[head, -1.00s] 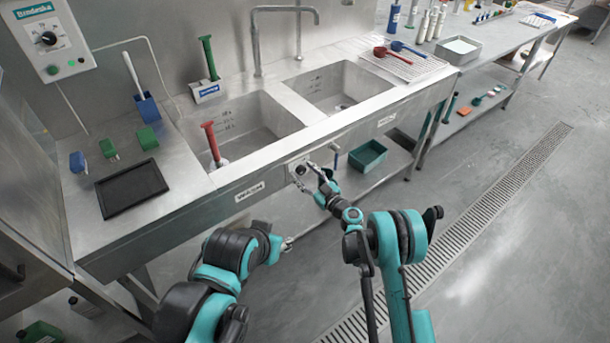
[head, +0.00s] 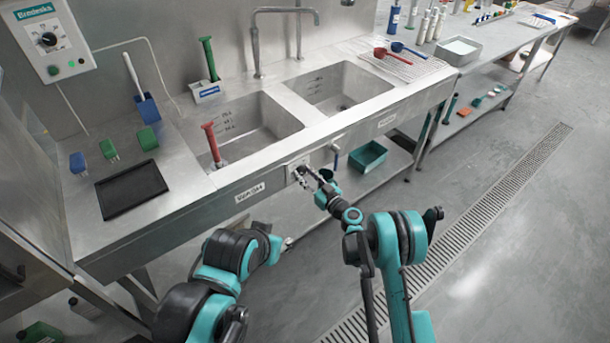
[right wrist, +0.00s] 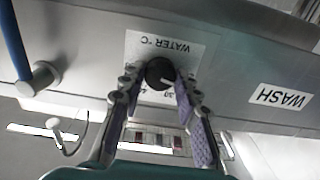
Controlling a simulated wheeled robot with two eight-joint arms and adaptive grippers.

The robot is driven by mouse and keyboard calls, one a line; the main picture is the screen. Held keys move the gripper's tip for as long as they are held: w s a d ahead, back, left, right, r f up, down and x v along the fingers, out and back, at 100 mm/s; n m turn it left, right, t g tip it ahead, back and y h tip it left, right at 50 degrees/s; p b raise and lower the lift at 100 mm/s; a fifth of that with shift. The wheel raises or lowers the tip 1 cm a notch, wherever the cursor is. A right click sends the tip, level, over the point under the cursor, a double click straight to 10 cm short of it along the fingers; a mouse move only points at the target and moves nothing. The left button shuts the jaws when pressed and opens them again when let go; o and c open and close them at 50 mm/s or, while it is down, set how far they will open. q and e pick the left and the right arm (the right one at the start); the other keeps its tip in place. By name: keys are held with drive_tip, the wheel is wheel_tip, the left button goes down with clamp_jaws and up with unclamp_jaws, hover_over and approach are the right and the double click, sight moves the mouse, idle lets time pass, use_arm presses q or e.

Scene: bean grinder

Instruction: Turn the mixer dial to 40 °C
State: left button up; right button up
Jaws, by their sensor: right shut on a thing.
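The mixer dial (right wrist: 159,72) is a round black knob on a white label marked "WATER °C", on the sink's front panel. The right wrist view shows it upside down. A white pointer line shows on the knob, toward its lower right in that view; small numbers lie below it, partly hidden and too blurred to read surely. My right gripper (right wrist: 157,84) is shut on the dial, with one finger on each side; in the head view the gripper (head: 306,174) is at the front panel. My left gripper (head: 286,243) is small and mostly hidden behind its arm, apart from the sink.
A "WASH" sign (right wrist: 281,97) is beside the dial label. A blue-handled pipe (right wrist: 14,45) sticks out on the dial's other side. Two sink basins (head: 245,130) lie above the panel. A green crate (head: 368,157) stands on the shelf below. The floor in front is clear.

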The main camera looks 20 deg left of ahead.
drive_tip(key=m, duration=0.5)
drive_tip(key=shift+m, duration=0.3)
drive_tip(key=m, duration=1.1)
drive_tip(key=shift+f+m, duration=0.1)
drive_tip(key=shift+m, duration=2.1)
drive_tip(key=o, duration=1.2)
drive_tip(key=shift+d, duration=0.1)
drive_tip(key=shift+c, duration=0.2)
